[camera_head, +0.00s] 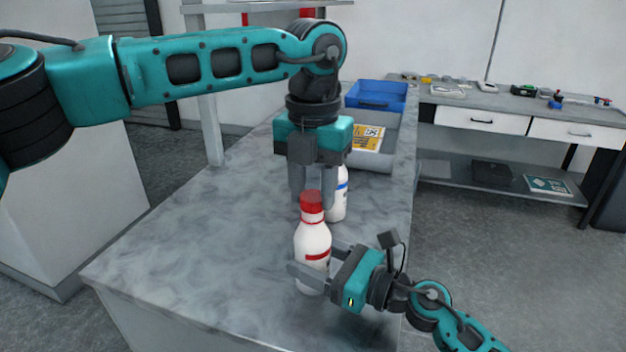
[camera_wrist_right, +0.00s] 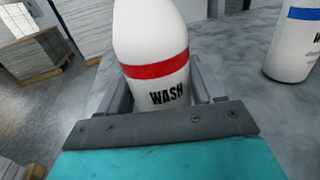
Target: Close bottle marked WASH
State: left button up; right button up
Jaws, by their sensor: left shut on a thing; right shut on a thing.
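The white bottle marked WASH (camera_head: 312,243) stands upright near the front of the grey table, with a red band. My right gripper (camera_head: 318,260) is shut around its lower body from the right. The right wrist view shows the bottle (camera_wrist_right: 152,45) between the fingers, with its lettering facing the camera and its top cut off. A red cap (camera_head: 311,202) is at the bottle's mouth. My left gripper (camera_head: 313,197) points down from above and is shut on the cap. I cannot tell whether the cap is seated on the thread.
A second white bottle with a blue band (camera_head: 341,196) stands close behind, partly hidden by my left gripper; it also shows in the right wrist view (camera_wrist_right: 292,55). A grey tray with a yellow sheet (camera_head: 368,138) and a blue bin (camera_head: 376,95) are farther back. The table's left part is clear.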

pick_arm(q)
jog(key=shift+f, duration=0.55)
dwell(0.4)
